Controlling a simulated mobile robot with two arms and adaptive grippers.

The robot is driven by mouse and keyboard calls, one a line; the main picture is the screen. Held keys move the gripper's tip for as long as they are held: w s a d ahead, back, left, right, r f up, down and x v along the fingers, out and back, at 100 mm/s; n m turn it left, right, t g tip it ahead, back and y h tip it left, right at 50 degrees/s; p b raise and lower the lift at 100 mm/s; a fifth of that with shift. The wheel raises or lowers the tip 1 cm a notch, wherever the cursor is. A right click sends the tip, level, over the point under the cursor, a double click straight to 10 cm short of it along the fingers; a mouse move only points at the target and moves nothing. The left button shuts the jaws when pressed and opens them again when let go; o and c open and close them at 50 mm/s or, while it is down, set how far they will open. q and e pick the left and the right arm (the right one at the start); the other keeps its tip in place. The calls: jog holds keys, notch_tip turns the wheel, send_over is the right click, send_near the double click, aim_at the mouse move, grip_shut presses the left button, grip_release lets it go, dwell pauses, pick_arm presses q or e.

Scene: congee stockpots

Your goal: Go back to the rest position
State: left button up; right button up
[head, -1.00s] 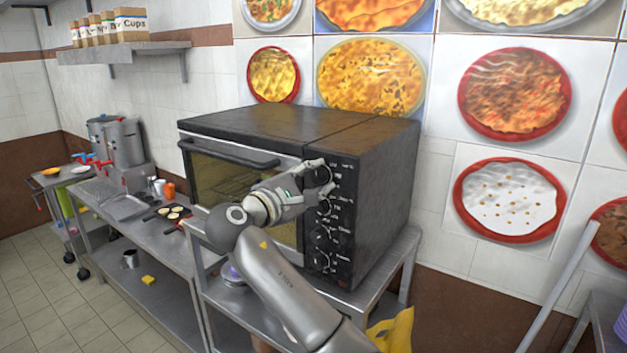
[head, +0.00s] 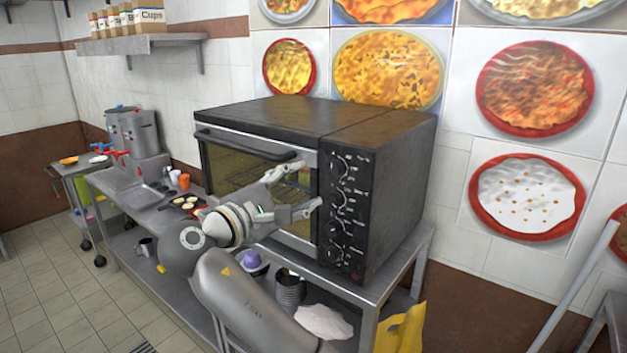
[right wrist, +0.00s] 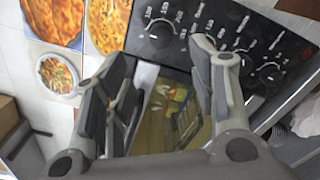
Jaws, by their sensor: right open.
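My right gripper (head: 306,190) is in front of the black countertop oven (head: 385,130), by the right part of its glass door, just left of the knob panel. Its jaws are open and empty, with a gap between the gripper and the knobs. In the right wrist view the two fingers (right wrist: 160,95) are spread apart, with the oven's control panel (right wrist: 215,30) and a strip of door glass beyond them. The oven door is closed. My left gripper is in neither view.
The oven stands on a steel table (head: 380,285) with a lower shelf holding a purple-topped item and metal containers. A steel counter at left carries stockpots (head: 138,132) and a pan (head: 183,203). A yellow cloth-like thing (head: 402,330) is at lower right. Tiled floor at left is open.

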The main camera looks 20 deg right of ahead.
jog(key=shift+v, duration=0.95)
